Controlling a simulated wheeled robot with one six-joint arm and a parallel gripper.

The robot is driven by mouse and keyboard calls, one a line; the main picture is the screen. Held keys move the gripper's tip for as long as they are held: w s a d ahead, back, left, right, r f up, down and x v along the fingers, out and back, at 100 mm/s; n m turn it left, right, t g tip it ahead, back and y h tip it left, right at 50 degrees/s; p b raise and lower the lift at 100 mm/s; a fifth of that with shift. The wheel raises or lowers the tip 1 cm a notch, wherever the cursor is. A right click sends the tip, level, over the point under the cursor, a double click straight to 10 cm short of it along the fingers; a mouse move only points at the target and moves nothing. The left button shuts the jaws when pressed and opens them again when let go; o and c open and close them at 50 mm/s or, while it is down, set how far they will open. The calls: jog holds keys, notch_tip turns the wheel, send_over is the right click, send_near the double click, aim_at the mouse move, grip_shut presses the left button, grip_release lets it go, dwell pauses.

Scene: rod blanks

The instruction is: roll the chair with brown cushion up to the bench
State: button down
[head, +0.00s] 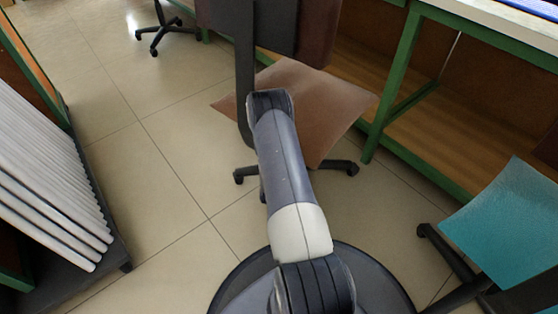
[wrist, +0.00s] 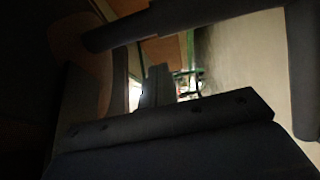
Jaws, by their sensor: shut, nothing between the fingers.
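The chair with the brown cushion (head: 335,100) stands ahead of me in the head view. Its dark back support (head: 245,60) is toward me and its castor feet are on the tiles. The bench (head: 490,24), with a pale top and green frame, stands behind it and to the right. The cushion's right corner overlaps a green bench leg in the picture; I cannot tell whether they touch. My arm reaches to the chair's back and its end is hidden in the head view. In the dim wrist view my gripper (wrist: 158,72) is shut and empty, with dark bars close around it.
A chair with a teal seat (head: 505,215) stands at the lower right. Another chair's castor base (head: 163,33) shows at the top left. A rack of white rods (head: 45,170) stands at the left. Tiled floor (head: 165,150) is clear between the rack and the brown chair.

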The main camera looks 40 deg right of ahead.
jog(key=shift+s+d+b, duration=0.15)
jog(key=shift+d+b, duration=0.35)
jog(key=shift+d, duration=1.35)
jog(key=d, duration=1.3)
jog(key=shift+d, duration=0.2)
